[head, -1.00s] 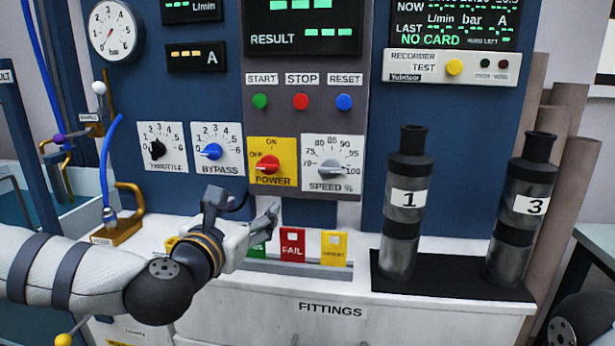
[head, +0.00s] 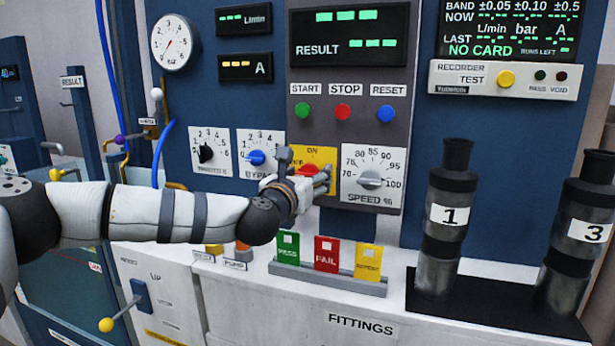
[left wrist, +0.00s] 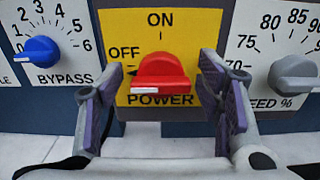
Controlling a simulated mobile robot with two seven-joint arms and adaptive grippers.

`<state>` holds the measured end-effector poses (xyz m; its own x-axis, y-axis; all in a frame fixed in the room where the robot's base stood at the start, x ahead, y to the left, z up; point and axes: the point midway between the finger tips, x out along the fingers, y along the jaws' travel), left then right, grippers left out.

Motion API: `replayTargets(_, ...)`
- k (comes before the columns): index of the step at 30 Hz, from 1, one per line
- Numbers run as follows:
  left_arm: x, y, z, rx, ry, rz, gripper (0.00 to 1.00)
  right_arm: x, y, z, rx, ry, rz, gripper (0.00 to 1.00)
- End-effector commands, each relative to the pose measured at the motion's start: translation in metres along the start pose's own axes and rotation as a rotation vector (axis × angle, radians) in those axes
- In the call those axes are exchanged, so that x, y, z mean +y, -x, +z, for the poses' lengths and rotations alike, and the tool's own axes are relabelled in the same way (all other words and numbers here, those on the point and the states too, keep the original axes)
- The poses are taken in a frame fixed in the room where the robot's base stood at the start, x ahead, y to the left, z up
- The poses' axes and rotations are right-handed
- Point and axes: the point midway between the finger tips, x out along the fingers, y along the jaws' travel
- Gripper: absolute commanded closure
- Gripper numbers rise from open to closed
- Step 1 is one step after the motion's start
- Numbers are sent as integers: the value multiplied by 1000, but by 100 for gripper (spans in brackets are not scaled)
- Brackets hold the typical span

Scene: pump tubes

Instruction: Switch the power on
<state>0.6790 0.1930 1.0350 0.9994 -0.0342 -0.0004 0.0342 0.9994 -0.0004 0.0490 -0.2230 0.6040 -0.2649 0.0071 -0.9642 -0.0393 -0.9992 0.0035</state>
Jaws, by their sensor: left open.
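The red power knob (left wrist: 162,78) sits on a yellow plate (left wrist: 195,25) marked OFF and ON. In the left wrist view its pale pointer edge is at the left, near OFF. My left gripper (left wrist: 165,100) is open, with one finger on each side of the knob's lower part; I cannot tell whether they touch it. In the head view the left gripper (head: 318,180) reaches to the yellow plate (head: 330,155) and partly hides the red knob (head: 316,170). My right gripper is not in view.
The blue bypass knob (left wrist: 38,50) is left of the power plate and the grey speed knob (left wrist: 295,75) is right of it. Green, red and yellow cards (head: 327,254) stand below on the white counter. Dark cylinders 1 (head: 440,240) and 3 (head: 578,250) stand at the right.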

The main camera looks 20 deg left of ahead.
Motion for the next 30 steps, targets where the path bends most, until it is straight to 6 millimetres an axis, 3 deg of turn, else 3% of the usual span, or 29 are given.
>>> replayTargets(5,0,0,1,-1,0,0,40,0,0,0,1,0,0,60)
replayTargets(12,0,0,1,-1,-1,0,89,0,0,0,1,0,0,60)
replayTargets(23,0,0,2,-2,-47,0,89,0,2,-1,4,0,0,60)
replayTargets(30,-1,1,3,-3,-205,0,89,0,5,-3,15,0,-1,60)
